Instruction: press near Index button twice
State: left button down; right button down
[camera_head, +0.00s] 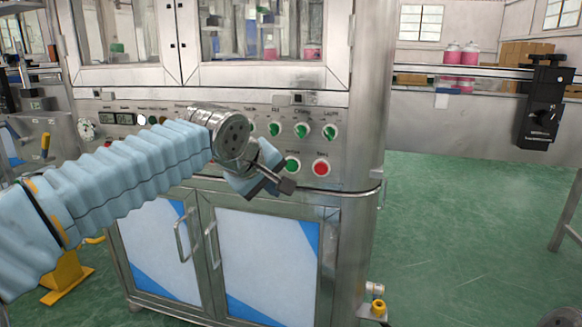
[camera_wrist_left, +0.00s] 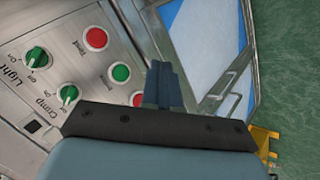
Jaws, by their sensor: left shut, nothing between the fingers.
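The control panel (camera_head: 345,160) carries a green button (camera_head: 292,165) and a red button (camera_head: 321,168) in its lower row. Their labels are too small to read, so I cannot tell which is Index. The left wrist view shows a red button (camera_wrist_left: 96,39), a green button (camera_wrist_left: 121,72) and another red button (camera_wrist_left: 137,98) partly cut off by my gripper. My left gripper (camera_head: 287,186) is shut and empty, just below and in front of the green button. Its closed fingertips (camera_wrist_left: 162,72) show right of the green button; contact with the panel is not visible.
Several green knobs (camera_head: 302,130) sit above the buttons, with Light (camera_wrist_left: 37,57) and Crimp (camera_wrist_left: 67,93) labels readable. Cabinet doors with handles (camera_head: 212,243) lie below. Green floor (camera_head: 450,230) is open at right. My right gripper does not show.

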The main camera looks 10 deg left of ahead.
aim_at(286, 168)
pick_arm(q)
jog(key=shift+w+d+p, duration=0.15)
jog(key=shift+w+p, duration=2.25)
jog(key=shift+w, duration=1.9)
jog(key=shift+w, duration=0.1)
jog(key=shift+w+r+p, duration=0.1)
jog(key=shift+w+p, duration=0.05)
jog(key=shift+p, duration=0.15)
jog(key=shift+w, duration=0.15)
